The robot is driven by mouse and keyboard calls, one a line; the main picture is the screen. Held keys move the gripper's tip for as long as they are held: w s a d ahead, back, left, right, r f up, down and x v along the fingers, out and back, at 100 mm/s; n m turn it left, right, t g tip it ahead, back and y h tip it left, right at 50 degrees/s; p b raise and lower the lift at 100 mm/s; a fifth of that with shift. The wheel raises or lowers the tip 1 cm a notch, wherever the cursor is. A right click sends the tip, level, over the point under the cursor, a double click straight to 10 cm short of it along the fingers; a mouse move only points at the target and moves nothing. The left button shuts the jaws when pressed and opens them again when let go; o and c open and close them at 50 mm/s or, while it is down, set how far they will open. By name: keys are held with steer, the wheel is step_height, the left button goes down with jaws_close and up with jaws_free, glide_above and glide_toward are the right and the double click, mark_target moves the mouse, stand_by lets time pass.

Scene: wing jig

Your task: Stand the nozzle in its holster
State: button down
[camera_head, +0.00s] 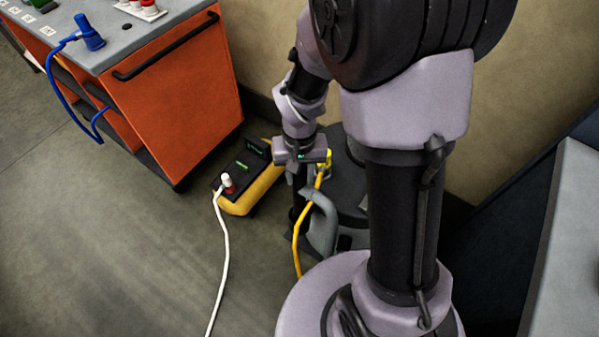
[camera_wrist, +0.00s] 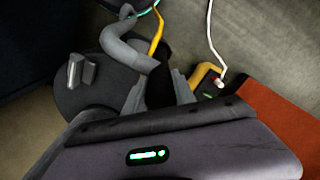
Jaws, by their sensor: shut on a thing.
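My gripper (camera_head: 303,162) points down beside the dark round vacuum canister (camera_head: 350,190) and is shut on the nozzle (camera_head: 298,198), a dark tube that hangs roughly upright below it. In the wrist view the dark nozzle (camera_wrist: 160,88) shows just beyond my gripper, and its lower end is hard to make out. A grey hose (camera_head: 325,220) curves close by the nozzle; it also shows in the wrist view (camera_wrist: 128,50). A grey raised fitting (camera_wrist: 82,72) sits on the canister. I cannot tell whether it is the holster.
A yellow and black box (camera_head: 245,185) with a white-plugged cable (camera_head: 225,250) stands left of my gripper. An orange cart (camera_head: 185,90) with a blue plug (camera_head: 89,35) stands further left. A yellow cable (camera_head: 297,240) runs near the hose. The floor at left is clear.

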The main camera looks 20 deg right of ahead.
mark_target(300, 186)
steer(key=shift+f+b, duration=0.4)
steer(key=shift+f, duration=0.35)
steer(key=shift+f+b, duration=0.6)
steer(key=shift+f, duration=1.3)
steer(key=c, duration=0.9)
jaws_free()
steer(key=shift+c, duration=0.2)
step_height(300, 186, up, 18)
steer(key=p, duration=0.8)
steer(key=shift+f+p, duration=0.25)
steer(key=shift+p, duration=0.1)
